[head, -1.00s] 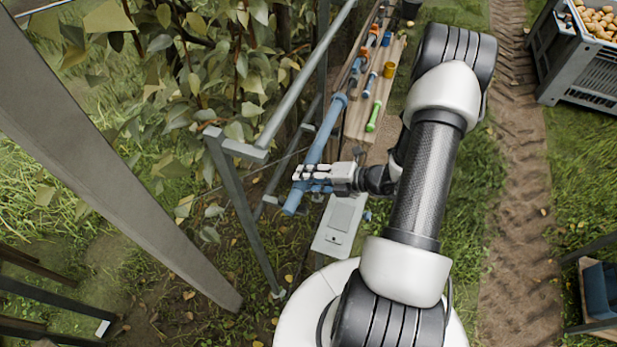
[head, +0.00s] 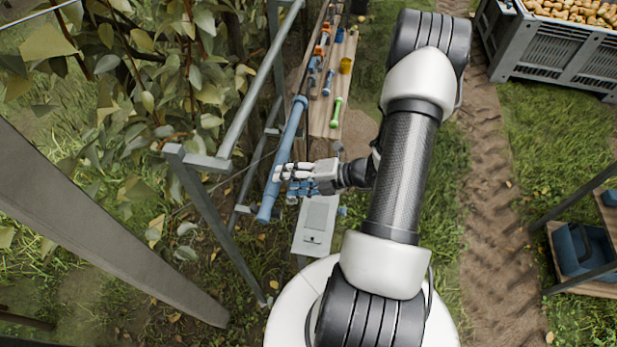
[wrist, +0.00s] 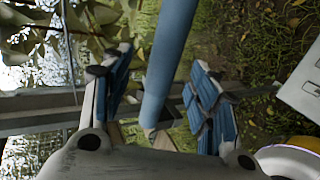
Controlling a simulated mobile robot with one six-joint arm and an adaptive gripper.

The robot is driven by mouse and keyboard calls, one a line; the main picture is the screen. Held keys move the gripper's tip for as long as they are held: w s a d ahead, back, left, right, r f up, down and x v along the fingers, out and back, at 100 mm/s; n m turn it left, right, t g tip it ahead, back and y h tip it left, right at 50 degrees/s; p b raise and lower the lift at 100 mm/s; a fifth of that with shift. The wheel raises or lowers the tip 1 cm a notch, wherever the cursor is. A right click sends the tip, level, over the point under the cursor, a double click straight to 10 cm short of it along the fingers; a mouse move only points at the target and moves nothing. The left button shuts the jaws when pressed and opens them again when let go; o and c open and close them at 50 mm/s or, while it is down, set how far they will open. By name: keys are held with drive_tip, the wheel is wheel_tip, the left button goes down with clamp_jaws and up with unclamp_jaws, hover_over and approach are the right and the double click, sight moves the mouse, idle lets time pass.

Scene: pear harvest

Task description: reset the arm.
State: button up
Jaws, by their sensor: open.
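My gripper (head: 282,172) is open in the head view, at the lower part of a long blue pole (head: 288,150). In the wrist view, the blue pole (wrist: 168,60) runs through the space between the two blue-padded fingers. A gap shows between the pole and the right finger (wrist: 208,105); the left finger (wrist: 108,85) also stands apart from it. I cannot tell whether the pole touches the palm. My arm (head: 405,165) reaches up from the base and bends back to the left.
A grey metal frame (head: 205,160) and leafy branches (head: 190,70) are close on the left. A wooden board (head: 325,115) with several tools lies beyond the gripper. A grey crate (head: 560,50) of pears stands at the upper right.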

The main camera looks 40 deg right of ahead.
drive_tip(key=v, duration=0.8)
drive_tip(key=shift+w+a, duration=0.1)
drive_tip(key=s+a+r+n+g, duration=0.3)
drive_tip(key=a+r+n+g, duration=0.5)
drive_tip(key=a+r+n, duration=1.05)
drive_tip(key=s+r+n+t+h, duration=0.1)
drive_tip(key=s+r+n+h, duration=0.2)
drive_tip(key=n, duration=1.1)
drive_tip(key=s+a+r+n+t+h, duration=0.1)
drive_tip(key=s+r+n+h, duration=0.2)
drive_tip(key=n, duration=1.1)
drive_tip(key=shift+s+r+t+h, duration=0.25)
drive_tip(key=shift+s+h, duration=0.25)
drive_tip(key=shift+h, duration=0.3)
drive_tip(key=shift+a, duration=0.1)
